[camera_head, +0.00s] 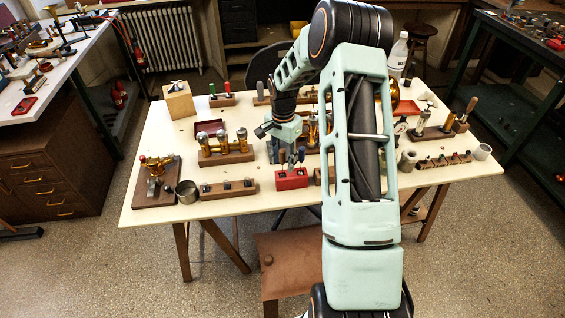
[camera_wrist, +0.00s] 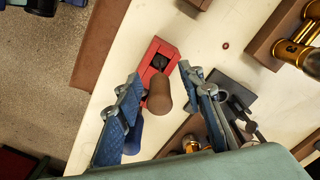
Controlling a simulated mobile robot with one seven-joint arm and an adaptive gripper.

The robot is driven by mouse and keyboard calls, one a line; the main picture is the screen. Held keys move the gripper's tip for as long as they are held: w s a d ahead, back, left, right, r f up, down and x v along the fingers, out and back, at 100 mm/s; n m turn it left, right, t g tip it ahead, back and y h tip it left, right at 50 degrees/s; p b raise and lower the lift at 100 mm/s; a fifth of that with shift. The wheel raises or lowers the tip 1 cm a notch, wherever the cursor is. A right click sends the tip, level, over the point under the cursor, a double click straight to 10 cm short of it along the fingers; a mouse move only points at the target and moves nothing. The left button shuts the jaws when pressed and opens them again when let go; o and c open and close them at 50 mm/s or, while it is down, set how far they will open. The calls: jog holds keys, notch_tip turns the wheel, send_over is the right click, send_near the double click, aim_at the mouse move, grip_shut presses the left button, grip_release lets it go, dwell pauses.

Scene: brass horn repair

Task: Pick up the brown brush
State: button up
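The brown brush (camera_wrist: 159,95) shows in the wrist view as a rounded brown handle standing in a red block (camera_wrist: 157,53). A blue handle (camera_wrist: 133,137) stands near it, partly behind the left finger. My gripper (camera_wrist: 159,75) is open, with one blue-padded finger on each side of the brown handle; I see no clear grip on it. In the head view, the red block (camera_head: 292,180) stands near the table's front edge, with my gripper (camera_head: 289,150) right above it. The handles there are too small and covered to tell apart. The brush's lower end is hidden.
Brass valves on a wooden base (camera_head: 226,150) stand left of my gripper, and a low wooden rack (camera_head: 228,190) lies left of the red block. A dark block (camera_wrist: 232,92) sits close to the right finger. My arm hides the table's middle right.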

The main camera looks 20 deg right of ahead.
aim_at(283, 149)
jog(key=shift+f, duration=0.55)
grip_shut()
jog(key=shift+r, duration=0.15)
notch_tip(283, 149, up, 9)
jog(key=shift+r+b, duration=0.15)
jog(key=shift+b, duration=0.45)
jog(key=shift+r+p, duration=0.7)
jog(key=shift+r, duration=0.7)
